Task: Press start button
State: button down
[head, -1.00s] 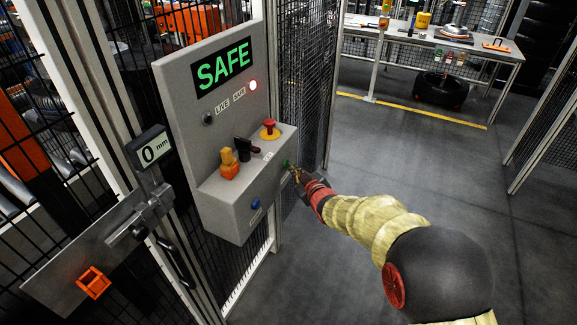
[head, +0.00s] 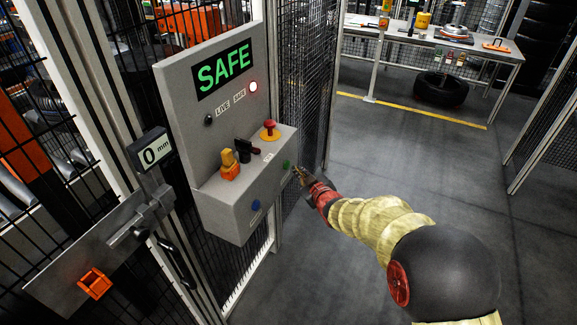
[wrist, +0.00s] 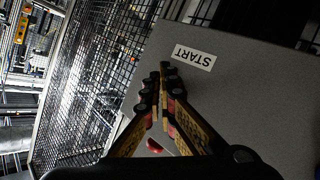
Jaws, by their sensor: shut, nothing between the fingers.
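The green button (head: 286,163) is on the front face of the grey control box (head: 225,203), near its right end. My gripper (head: 297,170) is shut and empty just right of the button, with a small gap showing between them in the head view. In the wrist view the closed fingers (wrist: 166,76) point at the grey panel face, just below the START label (wrist: 194,57). The green button cannot be made out there; the fingers may cover it.
The box also carries a red mushroom button (head: 269,126), a black switch (head: 244,149), an orange padlock-like part (head: 230,168) and a blue button (head: 255,205). Mesh fence stands behind; floor at right is clear.

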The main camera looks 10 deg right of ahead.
jog(key=s+d+p, duration=0.1)
jog(key=d, duration=0.1)
jog(key=s+d+p, duration=0.1)
jog(key=s+d, duration=0.1)
dwell(0.5)
dwell(0.6)
